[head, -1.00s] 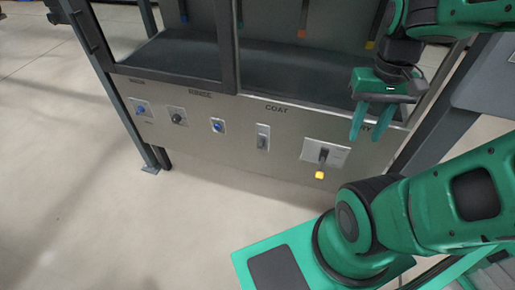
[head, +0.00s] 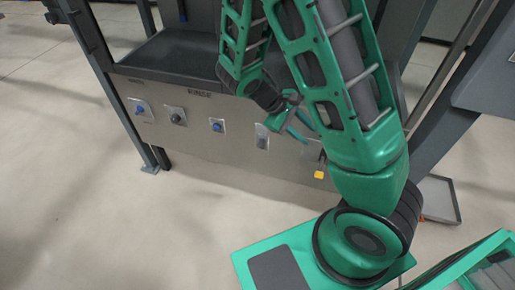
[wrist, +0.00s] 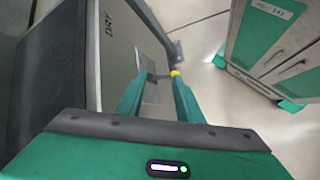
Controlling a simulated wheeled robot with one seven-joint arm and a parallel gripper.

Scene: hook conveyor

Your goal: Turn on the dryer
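The dryer control is a dark lever with a yellow tip (head: 319,174) at the right end of the grey control panel. My gripper (head: 305,131) is in front of the panel, up and left of the yellow tip. In the wrist view my gripper (wrist: 158,80) has its two green fingers spread apart with nothing held. The lever's plate is partly hidden behind my arm in the head view. I cannot tell whether a finger touches the lever.
Left of the lever, the panel has a grey switch (head: 262,137) and several knobs, such as a blue one (head: 217,126). A dark upright post (head: 455,90) stands at the right. A green cabinet (wrist: 270,45) shows in the wrist view.

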